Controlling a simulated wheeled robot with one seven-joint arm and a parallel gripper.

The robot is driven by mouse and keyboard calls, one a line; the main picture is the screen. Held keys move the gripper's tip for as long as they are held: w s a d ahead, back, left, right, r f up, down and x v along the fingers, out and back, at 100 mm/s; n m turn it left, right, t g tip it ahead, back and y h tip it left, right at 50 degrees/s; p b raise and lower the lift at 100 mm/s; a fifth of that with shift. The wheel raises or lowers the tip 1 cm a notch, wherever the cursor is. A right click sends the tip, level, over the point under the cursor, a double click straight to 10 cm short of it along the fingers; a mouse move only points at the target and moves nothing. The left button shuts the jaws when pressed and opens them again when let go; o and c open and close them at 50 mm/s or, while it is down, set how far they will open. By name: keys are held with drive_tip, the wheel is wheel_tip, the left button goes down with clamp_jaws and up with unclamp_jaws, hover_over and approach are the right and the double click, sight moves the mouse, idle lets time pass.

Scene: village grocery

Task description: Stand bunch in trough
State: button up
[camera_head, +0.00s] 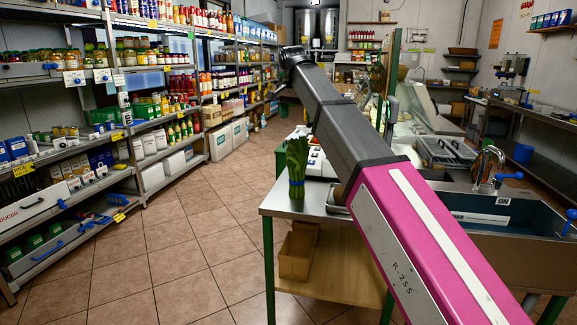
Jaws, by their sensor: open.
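A green leafy bunch (297,158) with a blue band low on its stems stands upright near the left end of the metal counter (285,205). A long dark basin with a metal front (525,256), which looks like the trough, is at the right, beyond my pink arm link. Part of it is hidden by my arm. My arm reaches up and away to the left. My gripper (284,91) shows small and dark at its far end, open, with nothing seen in it. It is above and beyond the bunch in the picture, apart from it.
A metal tap (487,163) and blue handles stand at the basin. Cardboard boxes (297,252) sit on the wooden shelf under the counter. White items (318,162) stand behind the bunch. Stocked shelves (150,125) line the left. The tiled floor (190,245) between is clear.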

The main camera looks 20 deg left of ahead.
sight(297, 136)
drive_tip(key=shift+w+a+f, duration=0.15)
drive_tip(key=shift+w+a, duration=0.05)
drive_tip(key=shift+a, duration=0.05)
drive_tip(key=f, duration=0.5)
drive_tip(key=shift+w+d+f, duration=0.15)
drive_tip(key=shift+w+f, duration=0.05)
drive_tip(key=shift+w, duration=0.15)
drive_tip(key=shift+f, duration=2.6)
drive_tip(key=c, duration=1.6)
drive_tip(key=shift+r, duration=0.15)
